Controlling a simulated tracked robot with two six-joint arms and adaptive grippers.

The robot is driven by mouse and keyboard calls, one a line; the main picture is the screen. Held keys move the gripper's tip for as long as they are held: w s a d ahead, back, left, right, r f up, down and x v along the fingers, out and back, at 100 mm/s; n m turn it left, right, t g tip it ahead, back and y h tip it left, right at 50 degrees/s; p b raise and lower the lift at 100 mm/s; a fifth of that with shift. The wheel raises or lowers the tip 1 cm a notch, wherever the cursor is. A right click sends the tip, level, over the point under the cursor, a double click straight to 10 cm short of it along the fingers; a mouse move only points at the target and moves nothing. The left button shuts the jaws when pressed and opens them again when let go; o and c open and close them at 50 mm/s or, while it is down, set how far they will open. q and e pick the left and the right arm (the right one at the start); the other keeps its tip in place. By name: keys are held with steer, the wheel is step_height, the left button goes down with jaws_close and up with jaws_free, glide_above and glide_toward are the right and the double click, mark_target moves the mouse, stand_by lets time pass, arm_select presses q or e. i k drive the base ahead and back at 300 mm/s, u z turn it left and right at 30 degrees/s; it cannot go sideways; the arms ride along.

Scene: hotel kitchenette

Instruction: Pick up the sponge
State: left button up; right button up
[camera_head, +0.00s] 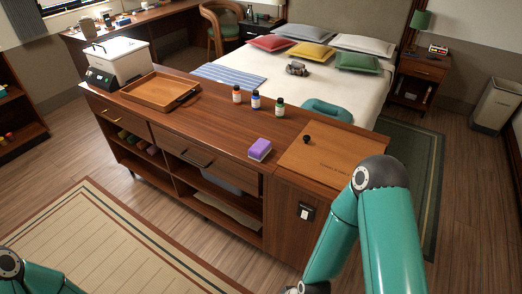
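A purple sponge (260,149) with a pale lower layer lies on the wooden counter (216,126), close to its front edge and left of a square wooden lid. My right arm comes in from the lower right, in front of the counter. Its gripper is not clearly shown; only a dark part shows at the bottom edge, below and apart from the sponge. My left arm shows only as a small piece in the lower left corner, far from the sponge, and its gripper is out of frame.
Three small bottles (255,101) stand behind the sponge. A wooden tray (160,92) and a white box-shaped appliance (121,62) are on the counter's left. The wooden lid (333,158) with a black knob is right of the sponge. A bed (345,95) stands behind.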

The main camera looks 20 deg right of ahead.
mark_target(259, 150)
steer(key=z, duration=0.05)
steer(key=i, duration=0.95)
steer(key=u, duration=0.05)
